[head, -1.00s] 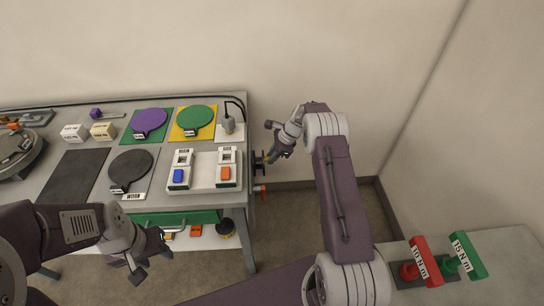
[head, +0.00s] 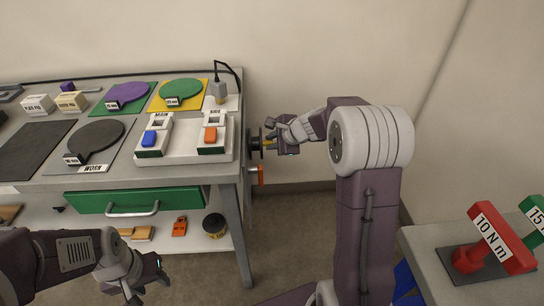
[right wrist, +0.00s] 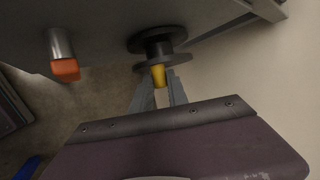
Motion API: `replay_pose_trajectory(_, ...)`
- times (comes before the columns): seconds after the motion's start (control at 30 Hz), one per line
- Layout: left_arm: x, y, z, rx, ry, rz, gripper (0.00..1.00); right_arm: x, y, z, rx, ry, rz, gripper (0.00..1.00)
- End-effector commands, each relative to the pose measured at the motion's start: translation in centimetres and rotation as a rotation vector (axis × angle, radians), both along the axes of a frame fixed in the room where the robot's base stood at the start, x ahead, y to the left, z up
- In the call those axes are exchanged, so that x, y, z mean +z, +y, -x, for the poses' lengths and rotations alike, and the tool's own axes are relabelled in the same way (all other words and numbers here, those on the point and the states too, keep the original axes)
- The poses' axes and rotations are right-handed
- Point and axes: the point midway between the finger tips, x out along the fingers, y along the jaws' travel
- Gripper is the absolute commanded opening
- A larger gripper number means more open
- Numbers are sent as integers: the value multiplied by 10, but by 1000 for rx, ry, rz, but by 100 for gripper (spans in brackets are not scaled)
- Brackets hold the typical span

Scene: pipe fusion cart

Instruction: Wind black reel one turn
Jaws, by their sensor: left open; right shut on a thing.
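The black reel (head: 255,143) is mounted on the right end of the cart, and its flanges and hub show in the right wrist view (right wrist: 158,46). A yellow handle (right wrist: 158,76) sticks out from the reel's face. My right gripper (head: 271,141) reaches the reel from the right. In the right wrist view its fingers (right wrist: 158,88) are on either side of the yellow handle, shut on it. My left gripper (head: 147,282) is open and empty, low in front of the cart and away from the reel.
An orange-ended handle (head: 257,176) sticks out below the reel, close to my right gripper. The cart top holds paddles, mats and a white switch tray (head: 184,152). A green drawer (head: 135,201) is below. A red 10 N m stand (head: 490,242) is on the right table.

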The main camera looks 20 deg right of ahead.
Motion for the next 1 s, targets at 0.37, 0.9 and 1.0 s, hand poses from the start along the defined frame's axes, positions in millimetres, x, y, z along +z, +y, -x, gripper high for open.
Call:
replay_pose_trajectory(0.37,-38,0,0,0,0,0,45,-5,2,3,2,-61,15,0)
replay_pose_trajectory(0.9,-38,0,0,0,0,0,45,-3,2,3,2,-64,17,41)
replay_pose_trajectory(1.0,-38,0,0,0,0,0,45,-3,2,3,2,-65,17,41)
